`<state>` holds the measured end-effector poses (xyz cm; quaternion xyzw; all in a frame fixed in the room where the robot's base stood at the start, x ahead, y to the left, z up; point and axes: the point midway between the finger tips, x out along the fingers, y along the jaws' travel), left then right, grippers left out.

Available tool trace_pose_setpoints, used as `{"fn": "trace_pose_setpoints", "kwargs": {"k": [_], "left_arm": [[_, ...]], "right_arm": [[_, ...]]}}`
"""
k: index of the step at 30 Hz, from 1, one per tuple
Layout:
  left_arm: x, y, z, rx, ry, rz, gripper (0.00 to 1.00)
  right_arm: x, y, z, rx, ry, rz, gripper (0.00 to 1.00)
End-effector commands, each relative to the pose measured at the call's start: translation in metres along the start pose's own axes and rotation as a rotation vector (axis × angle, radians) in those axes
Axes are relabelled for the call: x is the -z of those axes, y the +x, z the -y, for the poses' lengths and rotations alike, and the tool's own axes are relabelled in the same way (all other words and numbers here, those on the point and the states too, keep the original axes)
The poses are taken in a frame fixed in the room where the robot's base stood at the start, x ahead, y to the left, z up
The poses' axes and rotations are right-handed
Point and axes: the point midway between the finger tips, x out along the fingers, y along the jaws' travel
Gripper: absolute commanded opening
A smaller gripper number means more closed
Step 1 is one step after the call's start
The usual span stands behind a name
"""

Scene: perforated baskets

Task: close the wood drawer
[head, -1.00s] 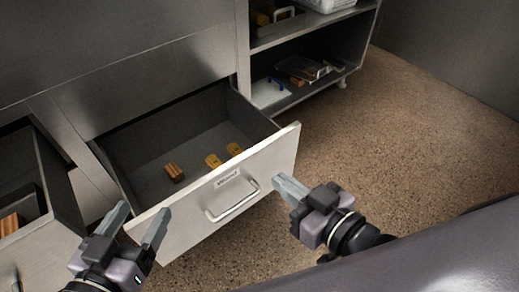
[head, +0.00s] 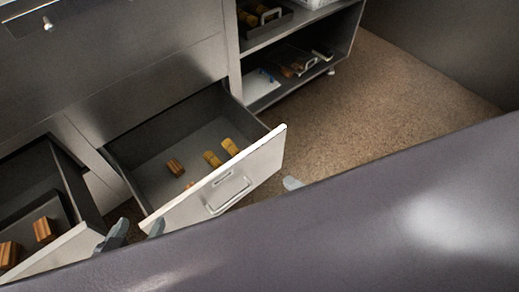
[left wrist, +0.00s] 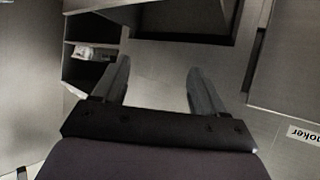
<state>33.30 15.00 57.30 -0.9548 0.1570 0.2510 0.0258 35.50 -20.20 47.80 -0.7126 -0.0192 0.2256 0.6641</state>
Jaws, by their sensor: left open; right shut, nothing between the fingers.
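The wood drawer (head: 258,168) is pulled out in the middle of the head view, with a pale front, a bar handle (head: 229,193) and a label too blurred to read now. Several wooden pieces (head: 212,159) lie inside. My left gripper (head: 138,229) is open and empty by the left end of the drawer front; I cannot tell whether it touches. Its open fingers show in the left wrist view (left wrist: 158,92).
A second open drawer (head: 60,252) with wood blocks stands at the left. An open shelf unit (head: 345,42) with trays and tools is at the back. Speckled floor (head: 390,95) is clear at the right. A label ending "moker" (left wrist: 304,135) shows in the left wrist view.

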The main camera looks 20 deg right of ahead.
Motion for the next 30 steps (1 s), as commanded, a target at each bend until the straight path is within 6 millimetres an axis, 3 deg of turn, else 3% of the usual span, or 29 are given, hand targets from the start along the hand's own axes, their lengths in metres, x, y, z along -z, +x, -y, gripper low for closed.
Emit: {"fn": "trace_pose_setpoints", "kwargs": {"k": [5,21,30], "left_arm": [[-0.002,0.002,-0.002,-0.001,0.006,-0.005,0.72],[0.001,0.016,-0.018,-0.072,-0.061,-0.051,0.72],[0.0,0.018,-0.022,-0.092,-0.083,-0.053,0.72]], "right_arm": [[0.0,0.011,-0.005,-0.001,0.024,-0.004,0.0],[0.0,0.111,-0.001,0.0,0.02,-0.002,0.0],[0.0,0.136,0.007,-0.004,0.018,-0.001,0.0]]}}
